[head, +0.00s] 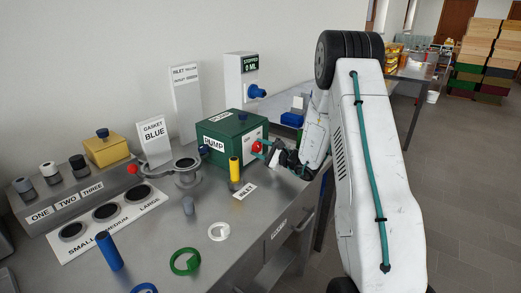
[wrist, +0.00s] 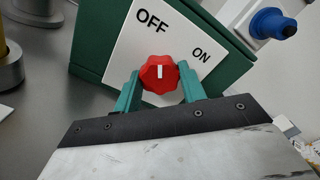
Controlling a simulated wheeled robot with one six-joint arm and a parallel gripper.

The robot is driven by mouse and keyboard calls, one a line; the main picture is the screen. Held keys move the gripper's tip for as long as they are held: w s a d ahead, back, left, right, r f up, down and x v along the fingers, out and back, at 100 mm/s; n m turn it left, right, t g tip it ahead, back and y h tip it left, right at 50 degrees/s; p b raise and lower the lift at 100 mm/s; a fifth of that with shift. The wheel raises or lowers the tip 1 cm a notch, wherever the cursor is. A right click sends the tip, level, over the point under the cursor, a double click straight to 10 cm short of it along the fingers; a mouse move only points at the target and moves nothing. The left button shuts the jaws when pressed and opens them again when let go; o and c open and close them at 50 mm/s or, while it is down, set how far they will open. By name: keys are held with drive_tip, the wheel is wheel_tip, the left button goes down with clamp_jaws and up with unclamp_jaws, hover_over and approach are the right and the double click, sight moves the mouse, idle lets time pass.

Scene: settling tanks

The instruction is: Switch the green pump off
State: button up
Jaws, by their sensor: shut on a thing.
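The green pump (head: 228,130) is a box on the metal bench, with a PUMP label and a white panel. It also shows in the wrist view (wrist: 91,38). A red knob (wrist: 159,74) sits on its panel (wrist: 180,40), below the words OFF and ON. Its white mark stands about upright in the wrist view, roughly toward OFF. My gripper (wrist: 160,84) has its teal fingers on either side of the knob, shut on it. In the head view the gripper (head: 264,150) reaches the panel from the right.
A white post (head: 233,75) behind the pump has a display reading STOPPED, 0 ML, and a blue knob. A yellow cylinder (head: 235,170) stands close in front of the pump.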

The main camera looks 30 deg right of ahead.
drive_tip(key=shift+n, duration=0.4)
drive_tip(key=o, duration=1)
drive_tip(key=shift+s, duration=0.1)
drive_tip(key=v, duration=0.7)
drive_tip(key=shift+s+d, duration=0.15)
drive_tip(key=shift+s, duration=0.15)
drive_tip(key=shift+r, duration=0.1)
